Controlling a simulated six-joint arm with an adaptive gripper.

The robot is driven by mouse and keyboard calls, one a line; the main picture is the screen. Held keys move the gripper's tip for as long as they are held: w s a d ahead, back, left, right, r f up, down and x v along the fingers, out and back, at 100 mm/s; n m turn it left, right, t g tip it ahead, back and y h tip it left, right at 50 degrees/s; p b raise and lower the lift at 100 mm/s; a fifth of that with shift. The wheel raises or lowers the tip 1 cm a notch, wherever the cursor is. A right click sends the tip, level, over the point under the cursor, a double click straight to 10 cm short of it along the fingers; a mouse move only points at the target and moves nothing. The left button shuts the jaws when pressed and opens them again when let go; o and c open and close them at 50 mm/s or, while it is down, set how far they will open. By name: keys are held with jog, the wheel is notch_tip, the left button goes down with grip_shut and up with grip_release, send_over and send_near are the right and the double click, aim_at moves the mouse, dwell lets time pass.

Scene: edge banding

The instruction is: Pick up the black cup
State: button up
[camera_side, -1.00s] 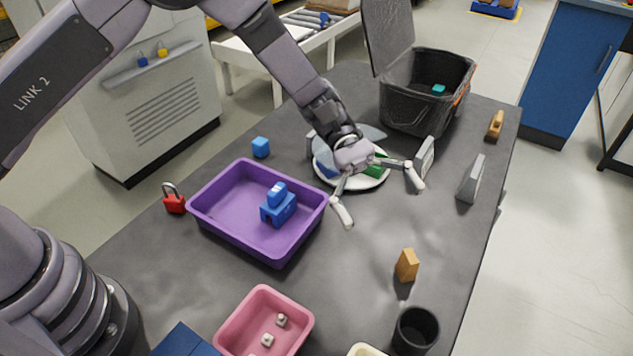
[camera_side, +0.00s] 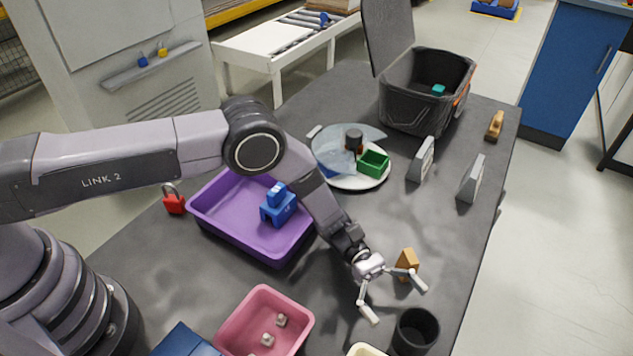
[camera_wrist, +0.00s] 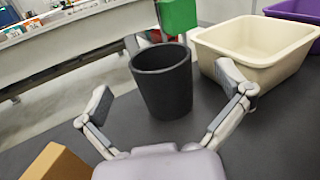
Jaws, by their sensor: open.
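The black cup (camera_side: 415,332) stands upright on the dark table at the front right in the side view. In the wrist view the cup (camera_wrist: 163,80) stands ahead, between and beyond my open fingers. My gripper (camera_side: 397,300) is open and empty, a little up and left of the cup in the side view. In the wrist view my gripper (camera_wrist: 165,95) has one finger on each side of the cup's outline, and neither finger visibly touches it.
An orange-tan block (camera_side: 407,258) stands just behind my gripper. A cream bin (camera_wrist: 262,48) is right of the cup in the wrist view. A pink bin (camera_side: 262,318) and a purple tray (camera_side: 225,228) lie left. The table's right edge is near the cup.

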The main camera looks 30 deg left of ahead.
aim_at(432, 343)
jog(key=x, duration=0.4)
jog(key=shift+s+d, duration=0.1)
jog(key=shift+s, duration=0.05)
jog(key=c, duration=1.2)
jog(key=shift+r, duration=0.15)
